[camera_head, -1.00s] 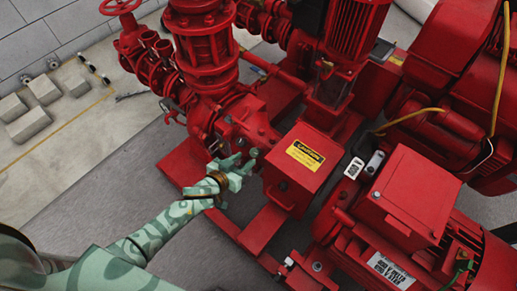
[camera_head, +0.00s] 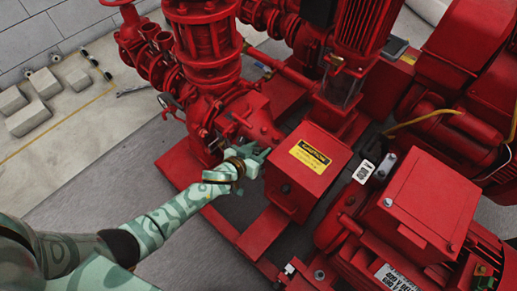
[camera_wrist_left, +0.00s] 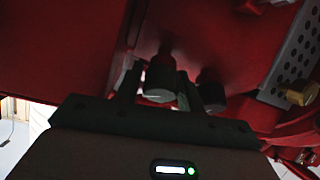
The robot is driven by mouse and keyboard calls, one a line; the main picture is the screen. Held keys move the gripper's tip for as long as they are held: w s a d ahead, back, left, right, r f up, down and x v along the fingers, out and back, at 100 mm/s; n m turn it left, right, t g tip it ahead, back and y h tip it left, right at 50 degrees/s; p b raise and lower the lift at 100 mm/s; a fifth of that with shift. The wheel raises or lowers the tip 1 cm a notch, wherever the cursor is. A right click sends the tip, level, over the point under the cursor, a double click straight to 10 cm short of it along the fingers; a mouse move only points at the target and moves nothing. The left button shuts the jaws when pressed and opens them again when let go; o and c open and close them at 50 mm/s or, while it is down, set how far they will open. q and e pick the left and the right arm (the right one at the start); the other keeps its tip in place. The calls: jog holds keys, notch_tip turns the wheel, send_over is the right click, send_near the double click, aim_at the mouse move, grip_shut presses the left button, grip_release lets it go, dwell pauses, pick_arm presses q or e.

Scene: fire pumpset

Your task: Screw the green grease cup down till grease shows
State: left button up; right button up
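My left gripper (camera_head: 254,158) reaches in from the left, close against the red pump casing, left of the box with the yellow caution label. In the left wrist view its two dark fingers (camera_wrist_left: 158,94) stand on either side of a short round cap (camera_wrist_left: 160,78) that sticks out of the red casing. Narrow gaps seem to show beside the cap, so the fingers look open around it. A second, similar dark cap (camera_wrist_left: 210,90) is just right of the right finger. The light is too dim to tell which cap is green. No grease is visible. My right gripper is out of view.
The red caution box (camera_head: 305,165) is close on the gripper's right. The red pump body (camera_head: 208,60) rises behind it. Red base rails (camera_head: 265,232) run below. In the left wrist view a perforated grey guard (camera_wrist_left: 297,55) is at upper right.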

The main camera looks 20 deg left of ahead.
pick_arm(q)
jog(key=c, duration=0.6)
jog(key=shift+o, duration=0.2)
jog(key=shift+m, duration=0.4)
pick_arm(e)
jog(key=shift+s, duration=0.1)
